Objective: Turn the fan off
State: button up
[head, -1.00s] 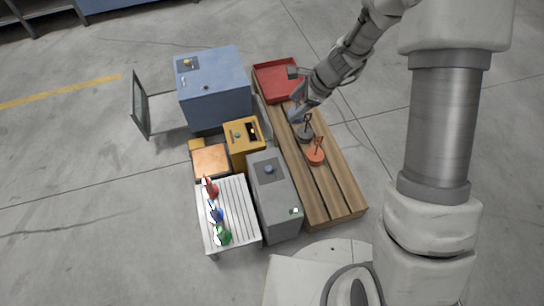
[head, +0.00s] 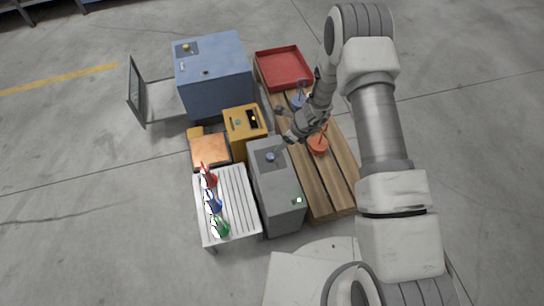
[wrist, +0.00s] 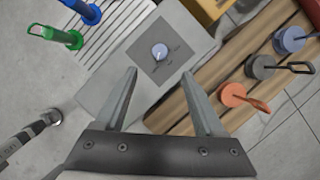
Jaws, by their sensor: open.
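No part is plainly marked as the fan. A grey box (head: 280,195) has a round blue-grey knob (head: 270,156) on a dark square plate on its top. In the wrist view the knob (wrist: 159,52) has a pale pointer mark, and the small lettering around it is too small to read. My gripper (head: 278,135) is above the far right side of the grey box. In the wrist view my gripper (wrist: 159,73) is open and empty, its fingertips apart on either side of the line to the knob, not touching it.
A wooden slatted bench (head: 335,190) holds a red tray (head: 283,67) and handled pieces, including an orange one (head: 318,146). A yellow box (head: 240,140) and a blue box (head: 215,85) have knobs too. A white slatted rack (head: 235,205) holds red, blue and green pieces.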

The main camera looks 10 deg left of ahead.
aim_at(271, 156)
jog(key=b+x, duration=0.3)
jog(key=x, duration=0.8)
jog(key=shift+f+b, duration=0.2)
jog(key=shift+b, duration=0.1)
jog(key=shift+w, duration=0.1)
grip_shut()
